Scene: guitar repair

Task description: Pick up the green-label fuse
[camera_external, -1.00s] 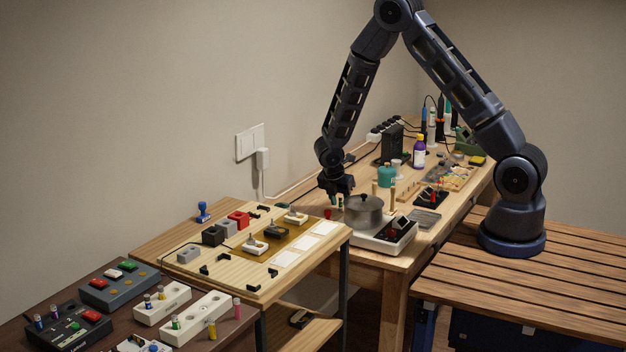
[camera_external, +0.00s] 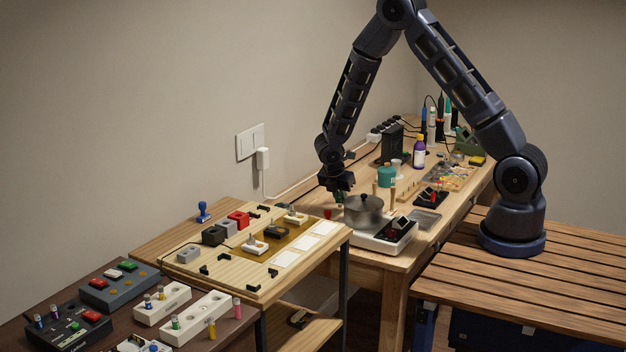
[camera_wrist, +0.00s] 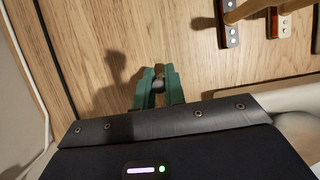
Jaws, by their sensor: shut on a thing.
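My gripper (camera_external: 338,196) is over the left edge of the far workbench, left of a metal pot. In the wrist view its two green fingers (camera_wrist: 158,90) are shut on a small piece with a grey end (camera_wrist: 158,85). The fingers hide its sides, so I cannot see a label or tell whether it is the green-label fuse. A shadow of the gripper lies on the wood. On the near dark table, a small cylinder with green on it (camera_external: 175,322) stands at a white holder; it is too small to identify surely.
The pot (camera_external: 363,210) stands close to the right of my gripper, with a white device (camera_external: 392,238) in front. A small red item (camera_external: 328,213) is just below the gripper. A wooden board with several blocks and switches (camera_external: 250,285) lies to the lower left.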

